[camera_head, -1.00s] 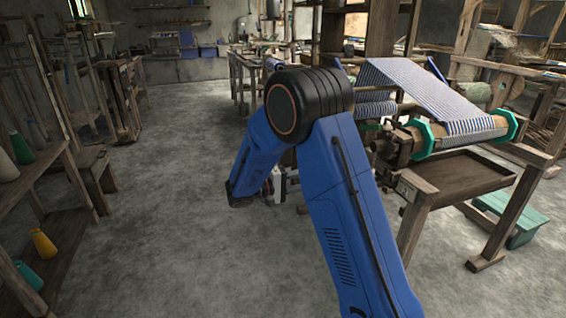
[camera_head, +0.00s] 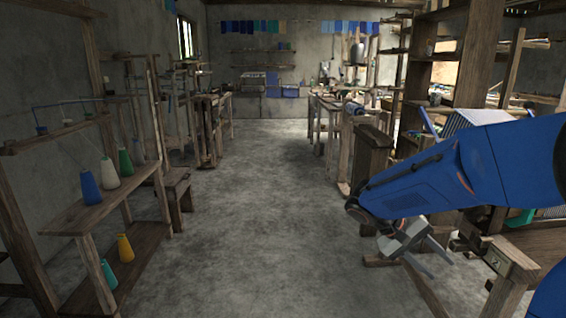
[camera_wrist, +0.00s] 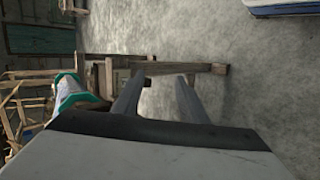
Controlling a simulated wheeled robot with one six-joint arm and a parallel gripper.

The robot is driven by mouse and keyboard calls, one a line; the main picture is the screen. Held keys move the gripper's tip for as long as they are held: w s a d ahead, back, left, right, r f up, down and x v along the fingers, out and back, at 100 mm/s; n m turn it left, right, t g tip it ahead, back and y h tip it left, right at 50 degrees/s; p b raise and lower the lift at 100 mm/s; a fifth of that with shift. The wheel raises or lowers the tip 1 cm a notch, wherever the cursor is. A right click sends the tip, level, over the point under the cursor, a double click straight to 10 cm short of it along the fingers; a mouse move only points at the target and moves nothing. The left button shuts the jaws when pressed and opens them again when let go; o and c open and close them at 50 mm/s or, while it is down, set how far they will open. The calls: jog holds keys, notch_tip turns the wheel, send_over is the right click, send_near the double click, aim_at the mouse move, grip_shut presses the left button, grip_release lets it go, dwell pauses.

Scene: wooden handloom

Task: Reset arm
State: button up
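My gripper (camera_head: 430,262) hangs at the end of my blue arm, to the right of the middle in the head view, in front of the wooden loom frame (camera_head: 515,262). Its two grey fingers stand apart with nothing between them. In the wrist view the fingers (camera_wrist: 158,95) also show spread and empty, over the wooden loom legs and the grey floor. The loom's cloth roller with a teal end (camera_wrist: 68,90) lies to the left there. My arm hides much of the loom in the head view.
A wooden shelf (camera_head: 85,214) with several yarn cones, among them a blue cone (camera_head: 90,188) and a yellow cone (camera_head: 125,248), stands on the left. A stool (camera_head: 176,182) is behind it. The concrete floor (camera_head: 255,215) in the middle is clear. Tables stand farther back.

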jog(key=s+a+t+y, duration=0.3)
jog(key=s+a+y, duration=0.2)
jog(key=s, duration=0.4)
jog(key=s+a+n+t+y, duration=0.1)
jog(key=s+a+t+y, duration=0.2)
jog(key=s, duration=0.6)
jog(key=shift+s+a+r+t+y, duration=0.2)
jog(key=shift+a+r+t+y, duration=0.2)
jog(key=shift+a+y, duration=0.6)
